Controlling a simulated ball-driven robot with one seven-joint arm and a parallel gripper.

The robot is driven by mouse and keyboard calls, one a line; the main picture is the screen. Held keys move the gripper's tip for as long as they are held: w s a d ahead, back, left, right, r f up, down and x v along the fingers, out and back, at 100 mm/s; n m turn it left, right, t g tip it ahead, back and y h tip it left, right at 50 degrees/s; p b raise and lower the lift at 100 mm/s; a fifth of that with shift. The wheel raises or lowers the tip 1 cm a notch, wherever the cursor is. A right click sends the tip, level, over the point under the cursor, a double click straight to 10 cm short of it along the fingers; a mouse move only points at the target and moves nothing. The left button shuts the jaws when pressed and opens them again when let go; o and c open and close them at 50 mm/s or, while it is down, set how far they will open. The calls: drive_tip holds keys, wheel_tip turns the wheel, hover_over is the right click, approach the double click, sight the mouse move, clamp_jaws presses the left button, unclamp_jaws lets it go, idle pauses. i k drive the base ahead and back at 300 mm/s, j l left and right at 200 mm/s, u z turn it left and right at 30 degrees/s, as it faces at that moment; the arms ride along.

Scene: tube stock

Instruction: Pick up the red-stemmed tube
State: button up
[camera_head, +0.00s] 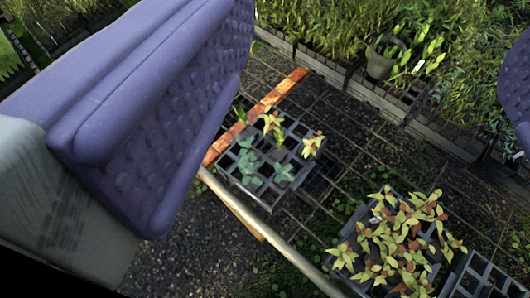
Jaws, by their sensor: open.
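My gripper (378,85) is open, with one purple padded finger large at the left and the other just showing at the right edge. Nothing is between the fingers. Below and beyond them, a grey gridded tray (268,207) holds a few small plants. Two have yellow leaves with reddish tints, one at the back (271,122) and one at the right (312,145). Blue-green plants (249,163) stand at the tray's left and front. Stems are too small to tell which is red, and I cannot make out separate tubes. The left finger may hide part of the scene.
Another tray at lower right is filled with yellow-and-red-leaved plants (400,240). An empty grey tray (480,278) sits beside it. An orange-red bar (290,85) and a pale rail (270,235) run by the first tray. Dense green plants (330,25) line the back.

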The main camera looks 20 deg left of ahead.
sight(306, 149)
drive_tip(key=i+j+z, duration=0.1)
drive_tip(key=i+j, duration=0.15)
drive_tip(key=i, duration=0.25)
drive_tip(key=i+j+z, duration=0.15)
drive_tip(key=i, duration=0.35)
drive_tip(key=j, duration=0.1)
